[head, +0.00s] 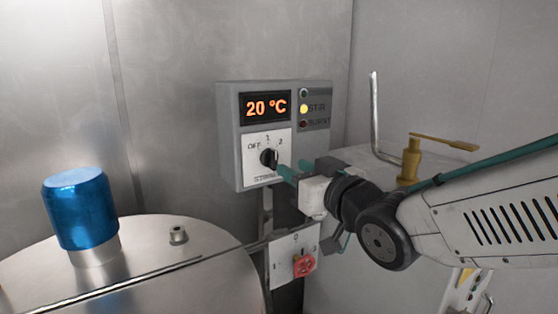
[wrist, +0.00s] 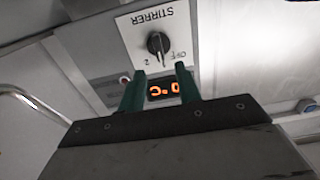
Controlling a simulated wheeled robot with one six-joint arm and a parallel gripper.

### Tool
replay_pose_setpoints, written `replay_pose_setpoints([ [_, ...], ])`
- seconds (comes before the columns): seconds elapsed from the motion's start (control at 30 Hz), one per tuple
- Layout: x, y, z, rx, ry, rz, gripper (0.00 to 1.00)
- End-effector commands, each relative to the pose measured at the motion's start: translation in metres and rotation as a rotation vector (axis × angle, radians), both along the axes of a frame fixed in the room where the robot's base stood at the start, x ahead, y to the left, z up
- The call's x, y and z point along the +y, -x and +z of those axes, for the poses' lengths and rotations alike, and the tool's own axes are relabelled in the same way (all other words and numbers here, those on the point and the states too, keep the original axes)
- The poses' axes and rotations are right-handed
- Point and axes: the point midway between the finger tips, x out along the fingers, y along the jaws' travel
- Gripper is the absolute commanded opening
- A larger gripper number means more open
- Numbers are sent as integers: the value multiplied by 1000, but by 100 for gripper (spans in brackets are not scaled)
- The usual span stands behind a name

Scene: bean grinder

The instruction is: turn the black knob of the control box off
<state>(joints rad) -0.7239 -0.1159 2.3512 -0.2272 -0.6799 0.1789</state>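The grey control box (head: 228,140) is on the back wall, with an orange "20 °C" display (head: 265,106). I see no clear contact with the knob.
A lower white plate with a red switch (head: 303,265) is below my gripper. A steel drum (head: 170,270) with a blue cap (head: 80,210) fills the lower left. A brass valve (head: 412,160) and a bent steel pipe (head: 375,115) stand behind my arm.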

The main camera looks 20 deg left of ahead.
Motion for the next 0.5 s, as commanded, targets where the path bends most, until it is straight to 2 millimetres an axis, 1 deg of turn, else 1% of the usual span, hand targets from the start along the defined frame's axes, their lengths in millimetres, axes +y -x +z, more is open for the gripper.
replay_pose_setpoints([
  [0.3,38,-33,-1,2,1,-1,34],
  [0.5,50,-43,-1,2,2,-1,34],
])
